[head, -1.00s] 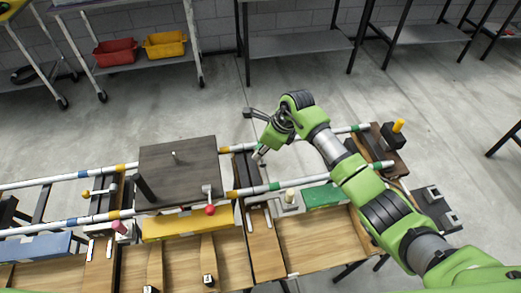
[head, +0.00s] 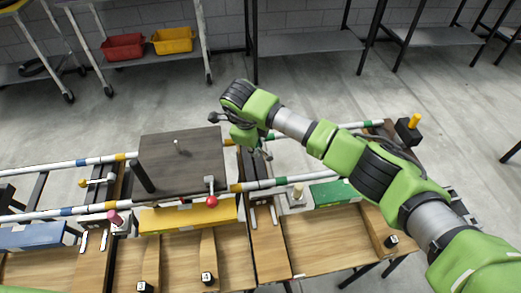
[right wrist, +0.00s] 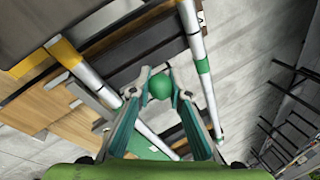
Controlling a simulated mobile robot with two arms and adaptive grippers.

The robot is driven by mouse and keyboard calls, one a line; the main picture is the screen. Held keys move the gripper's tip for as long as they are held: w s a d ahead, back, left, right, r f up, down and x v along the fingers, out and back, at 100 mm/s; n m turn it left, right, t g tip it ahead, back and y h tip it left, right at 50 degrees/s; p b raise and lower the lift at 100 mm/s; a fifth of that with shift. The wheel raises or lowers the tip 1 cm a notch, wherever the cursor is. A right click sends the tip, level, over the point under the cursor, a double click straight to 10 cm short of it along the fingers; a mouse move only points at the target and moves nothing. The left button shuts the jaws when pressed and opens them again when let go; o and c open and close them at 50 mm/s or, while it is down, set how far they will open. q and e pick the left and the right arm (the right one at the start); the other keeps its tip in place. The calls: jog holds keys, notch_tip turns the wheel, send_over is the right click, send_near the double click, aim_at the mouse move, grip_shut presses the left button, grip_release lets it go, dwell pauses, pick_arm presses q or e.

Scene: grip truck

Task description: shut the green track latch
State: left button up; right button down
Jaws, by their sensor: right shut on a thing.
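The green track latch shows as a round green knob (right wrist: 159,86) in the right wrist view, between the two pale rails. The fingers of my right gripper (right wrist: 160,78) are shut on this knob, one on each side. In the head view my right gripper (head: 263,153) is over the gap between the rails, just right of the dark board. There the gripper hides the green knob, and the latch's lever cannot be made out. My left gripper is not in view.
The dark board (head: 185,150) spans the rails at left. A red-knobbed latch (head: 210,187) stands at its front right corner, and a yellow-knobbed latch (head: 90,183) is further left. A green block (head: 335,193) lies in front, and a yellow-topped post (head: 413,122) stands right.

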jog(key=shift+a+f+h+b, duration=0.4)
jog(key=shift+h+b, duration=0.3)
jog(key=shift+b, duration=0.3)
jog(key=shift+r, duration=0.1)
jog(key=c, duration=1.9)
grip_release()
jog(key=v, duration=1.2)
jog(key=shift+s, duration=0.15)
